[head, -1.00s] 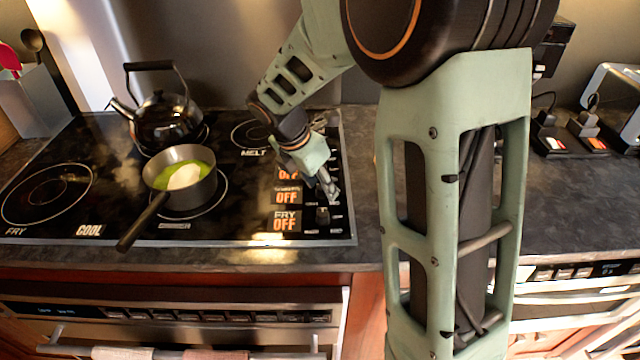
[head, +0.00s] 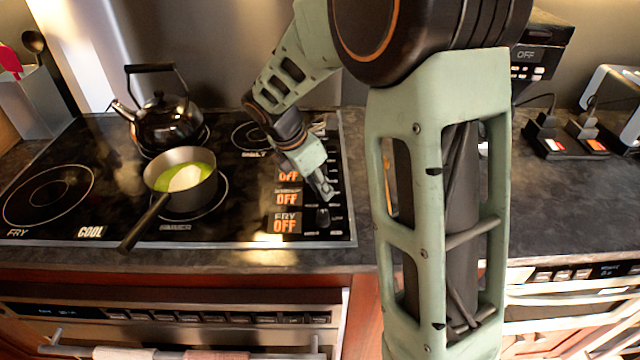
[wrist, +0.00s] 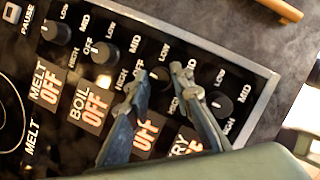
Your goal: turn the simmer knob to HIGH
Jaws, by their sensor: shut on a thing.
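The simmer knob (wrist: 160,76) is a dark round knob, third in the row between the boil knob and the fry knob. My gripper (wrist: 160,72) has its two fingers on either side of it, shut on it. The fingers partly hide the knob and its markings, so its exact angle cannot be told. In the head view my gripper (head: 326,194) reaches down to the right side of the cooktop (head: 110,238), over the knob row. The simmer display (head: 288,198) reads OFF in orange; its label is partly hidden in the wrist view.
The fry knob (wrist: 220,104) and boil knob (wrist: 103,52) stand close on either side. A pot (head: 180,180) with green contents is on the simmer burner, its handle toward the front. A kettle (head: 160,120) stands behind it.

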